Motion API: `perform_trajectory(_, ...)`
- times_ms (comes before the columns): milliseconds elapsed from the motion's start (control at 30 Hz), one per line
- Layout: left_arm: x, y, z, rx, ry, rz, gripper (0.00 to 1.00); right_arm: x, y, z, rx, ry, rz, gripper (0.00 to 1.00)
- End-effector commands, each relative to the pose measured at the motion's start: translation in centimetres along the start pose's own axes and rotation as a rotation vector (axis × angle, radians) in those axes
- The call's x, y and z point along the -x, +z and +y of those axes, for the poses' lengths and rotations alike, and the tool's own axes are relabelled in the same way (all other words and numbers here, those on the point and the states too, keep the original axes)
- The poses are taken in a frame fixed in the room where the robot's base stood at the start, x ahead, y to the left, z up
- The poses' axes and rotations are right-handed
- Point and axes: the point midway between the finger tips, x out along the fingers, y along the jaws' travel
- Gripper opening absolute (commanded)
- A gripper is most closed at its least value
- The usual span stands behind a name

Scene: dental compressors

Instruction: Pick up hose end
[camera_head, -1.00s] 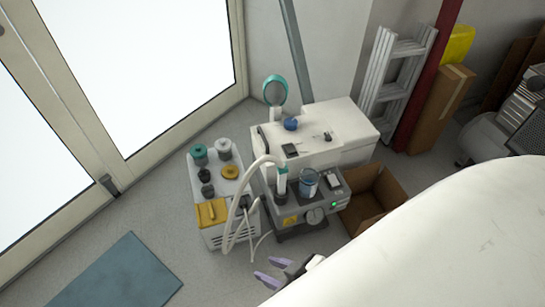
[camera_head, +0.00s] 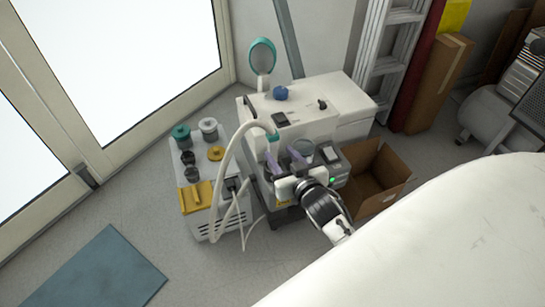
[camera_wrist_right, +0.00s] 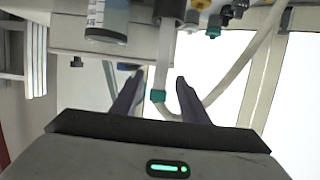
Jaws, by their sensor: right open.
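The white hose (camera_head: 221,165) arches up from the machines, and its teal-collared end (camera_head: 272,137) comes down at the front of the grey unit. My right gripper (camera_head: 281,156) is open, its purple fingers at the hose end and partly hiding it. In the right wrist view, a teal collar (camera_wrist_right: 158,95) on a pale tube appears between the open fingers (camera_wrist_right: 160,76). I cannot tell whether either finger touches it. My left gripper is not in view.
A white compressor housing (camera_head: 340,95) stands behind the grey unit. A white unit with teal and grey caps (camera_head: 178,150) stands on the left. An open cardboard box (camera_head: 385,165) is at the right. A blue mat (camera_head: 110,270) lies on the clear floor.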

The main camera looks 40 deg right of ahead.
Motion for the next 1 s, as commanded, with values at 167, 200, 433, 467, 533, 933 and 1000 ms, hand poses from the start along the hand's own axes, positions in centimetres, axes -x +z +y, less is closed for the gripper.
perform_trajectory(167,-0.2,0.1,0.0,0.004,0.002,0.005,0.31,-1.4,0.1,0.0,0.001,0.000,-0.001,0.41)
perform_trajectory(200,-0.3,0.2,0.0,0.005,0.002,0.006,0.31,-1.8,0.0,-0.1,0.001,-0.001,0.000,0.41)
perform_trajectory(433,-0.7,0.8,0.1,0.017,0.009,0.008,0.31,-5.3,-0.3,-0.2,0.002,-0.001,0.000,0.41)
perform_trajectory(467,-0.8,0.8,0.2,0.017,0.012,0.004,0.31,-5.6,-0.3,-0.2,0.002,-0.001,-0.001,0.41)
perform_trajectory(533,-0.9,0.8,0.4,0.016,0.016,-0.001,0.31,-6.1,-0.4,-0.2,0.002,-0.001,-0.001,0.41)
perform_trajectory(933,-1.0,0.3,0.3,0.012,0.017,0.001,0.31,-6.3,-0.4,-0.2,0.001,-0.001,-0.003,0.19)
perform_trajectory(1000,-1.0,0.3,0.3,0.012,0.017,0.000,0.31,-6.3,-0.4,-0.2,0.001,-0.001,-0.003,0.07)
